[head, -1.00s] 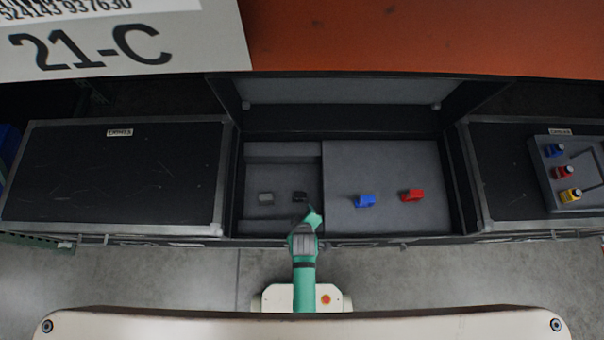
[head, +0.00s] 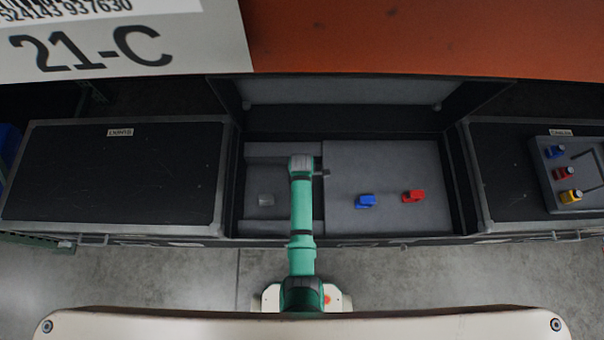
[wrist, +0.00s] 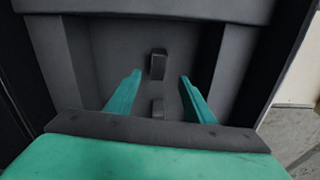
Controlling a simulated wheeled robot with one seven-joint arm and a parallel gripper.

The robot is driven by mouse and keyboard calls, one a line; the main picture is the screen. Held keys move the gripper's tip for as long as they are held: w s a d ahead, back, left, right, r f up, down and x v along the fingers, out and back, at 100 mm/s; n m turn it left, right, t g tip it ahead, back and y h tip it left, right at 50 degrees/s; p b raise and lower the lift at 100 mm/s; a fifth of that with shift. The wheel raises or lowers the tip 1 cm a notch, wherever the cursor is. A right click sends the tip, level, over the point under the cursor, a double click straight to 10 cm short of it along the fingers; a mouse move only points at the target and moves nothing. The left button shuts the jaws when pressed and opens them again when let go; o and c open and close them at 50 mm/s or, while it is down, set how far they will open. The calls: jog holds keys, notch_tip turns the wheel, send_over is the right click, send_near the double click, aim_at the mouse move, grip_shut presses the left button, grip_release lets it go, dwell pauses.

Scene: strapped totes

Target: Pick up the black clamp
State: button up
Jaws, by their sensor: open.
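The black clamp (wrist: 158,66) lies on the floor of the grey recessed compartment (head: 259,226) in the open middle tote. In the wrist view it appears between the tips of my open gripper (wrist: 160,75), which is empty; the height gap is hard to tell. In the head view my arm hides the black clamp, and my gripper (head: 323,173) is over the compartment's right side. A grey clamp (head: 266,199) lies left of my arm; it also shows in the wrist view (wrist: 157,112), nearer the gripper base.
A blue clamp (head: 365,201) and a red clamp (head: 413,196) lie on the grey deck (head: 385,165) to the right. Closed black totes (head: 110,175) flank the open one. A panel with blue, red and yellow pieces (head: 565,172) sits far right. An orange beam (head: 420,40) crosses above.

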jog(key=shift+w+d+f, duration=0.1)
jog(key=shift+w+f, duration=0.05)
jog(key=shift+f, duration=4.7)
grip_shut()
